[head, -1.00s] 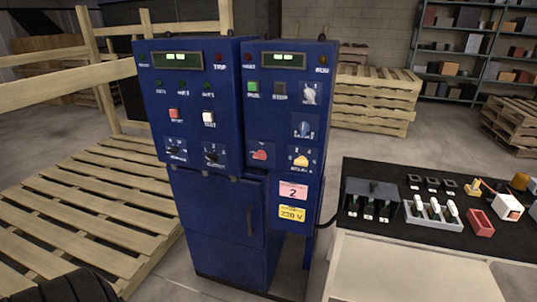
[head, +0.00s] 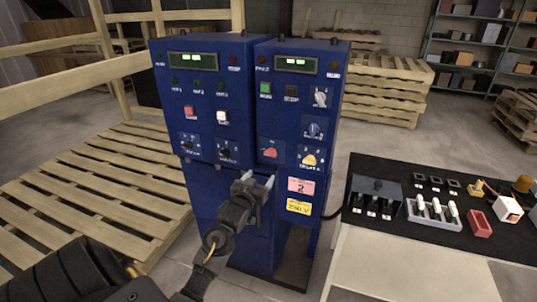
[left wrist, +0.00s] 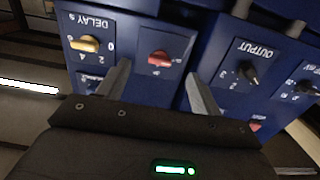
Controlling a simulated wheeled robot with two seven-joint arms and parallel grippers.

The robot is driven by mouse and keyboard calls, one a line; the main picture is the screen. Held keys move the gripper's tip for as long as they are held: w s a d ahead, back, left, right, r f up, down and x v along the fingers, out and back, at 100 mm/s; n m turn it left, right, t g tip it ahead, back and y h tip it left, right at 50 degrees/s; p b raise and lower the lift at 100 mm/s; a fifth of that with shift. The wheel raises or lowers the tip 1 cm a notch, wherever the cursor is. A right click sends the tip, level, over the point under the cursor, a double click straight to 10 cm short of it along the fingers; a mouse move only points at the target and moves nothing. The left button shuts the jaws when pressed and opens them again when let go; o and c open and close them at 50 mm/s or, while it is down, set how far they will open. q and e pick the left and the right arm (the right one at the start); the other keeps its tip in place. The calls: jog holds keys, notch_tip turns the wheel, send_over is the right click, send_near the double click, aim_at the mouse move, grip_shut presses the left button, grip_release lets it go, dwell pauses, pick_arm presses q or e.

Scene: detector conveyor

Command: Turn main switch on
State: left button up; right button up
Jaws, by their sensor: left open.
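A blue control cabinet with two panels (head: 212,100) stands ahead. A red rotary knob (head: 270,153) sits low on its right panel, and it also shows in the left wrist view (left wrist: 160,58). I cannot read which label marks the main switch. My left gripper (head: 257,184) is open and empty, in front of the cabinet and just below the red knob. In the left wrist view its fingers (left wrist: 160,88) lie on either side of the red knob's line, apart from it. My right gripper is not in view.
A yellow knob (head: 309,159) is right of the red knob; black knobs (head: 228,151) are left. A blue knob (head: 314,130) and a silver knob (head: 320,97) sit above. A bench with a black mat (head: 400,232) and parts stands right. Wooden pallets (head: 100,190) lie left.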

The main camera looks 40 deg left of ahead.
aim_at(269, 155)
pick_arm(q)
jog(key=shift+t, duration=0.3)
jog(key=w+a+r, duration=0.1)
jog(key=w, duration=0.2)
jog(key=w+a+p, duration=0.1)
jog(key=w, duration=0.2)
jog(key=w+a+r+p, duration=0.1)
jog(key=w, duration=0.2)
jog(key=shift+a+r, duration=0.35)
jog(key=shift+w+a, duration=0.15)
jog(key=shift+w, duration=0.35)
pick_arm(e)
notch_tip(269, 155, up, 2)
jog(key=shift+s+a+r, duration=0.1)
pick_arm(q)
jog(key=c, duration=1)
